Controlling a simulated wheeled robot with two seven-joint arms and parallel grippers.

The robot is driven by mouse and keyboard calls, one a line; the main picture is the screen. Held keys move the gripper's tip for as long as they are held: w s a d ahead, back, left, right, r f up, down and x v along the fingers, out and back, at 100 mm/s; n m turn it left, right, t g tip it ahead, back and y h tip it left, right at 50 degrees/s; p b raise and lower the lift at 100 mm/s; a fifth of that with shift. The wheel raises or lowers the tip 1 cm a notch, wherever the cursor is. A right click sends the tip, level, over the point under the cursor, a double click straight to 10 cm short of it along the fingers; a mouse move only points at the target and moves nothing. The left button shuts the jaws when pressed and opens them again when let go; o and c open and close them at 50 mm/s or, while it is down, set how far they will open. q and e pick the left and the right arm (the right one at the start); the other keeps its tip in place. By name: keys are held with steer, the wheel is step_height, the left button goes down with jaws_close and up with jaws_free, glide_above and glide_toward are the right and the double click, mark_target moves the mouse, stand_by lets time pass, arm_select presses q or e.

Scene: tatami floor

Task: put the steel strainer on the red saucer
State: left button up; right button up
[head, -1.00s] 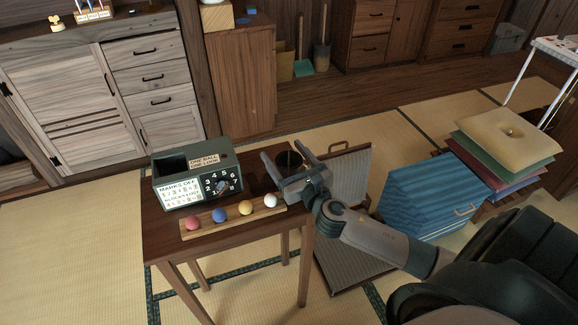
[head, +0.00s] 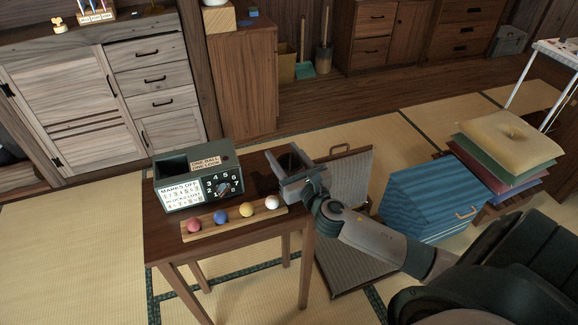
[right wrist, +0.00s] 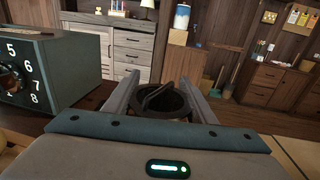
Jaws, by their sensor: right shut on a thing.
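My right gripper (head: 286,160) is over the back right corner of the small wooden table. In the right wrist view its two fingers (right wrist: 162,80) stand on either side of a dark round cup-like vessel (right wrist: 165,112) and are shut on it. Dark pieces stick up inside its mouth; I cannot tell what they are. In the head view the gripper mostly hides this vessel. I cannot make out a steel strainer or a red saucer in either view. My left gripper is not in view.
On the table (head: 262,230) stand a dark green dial box (head: 195,178), also in the right wrist view (right wrist: 60,75), and a wooden strip (head: 235,223) with several coloured balls. A blue striped box (head: 430,195) and stacked cushions (head: 510,140) are to the right.

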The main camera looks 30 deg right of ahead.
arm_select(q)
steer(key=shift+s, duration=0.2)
arm_select(e)
steer(key=shift+r, duration=0.15)
steer(key=shift+r, duration=0.6)
step_height(320, 180, up, 2)
steer(key=shift+r+p, duration=0.25)
steer(key=shift+p, duration=0.1)
arm_select(q)
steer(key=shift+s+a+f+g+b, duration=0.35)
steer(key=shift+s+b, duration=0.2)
steer(key=shift+b, duration=0.1)
arm_select(e)
steer(key=s+d+r, duration=0.2)
steer(key=d+r, duration=0.5)
steer(key=d, duration=0.4)
steer(key=shift+s+d, duration=0.2)
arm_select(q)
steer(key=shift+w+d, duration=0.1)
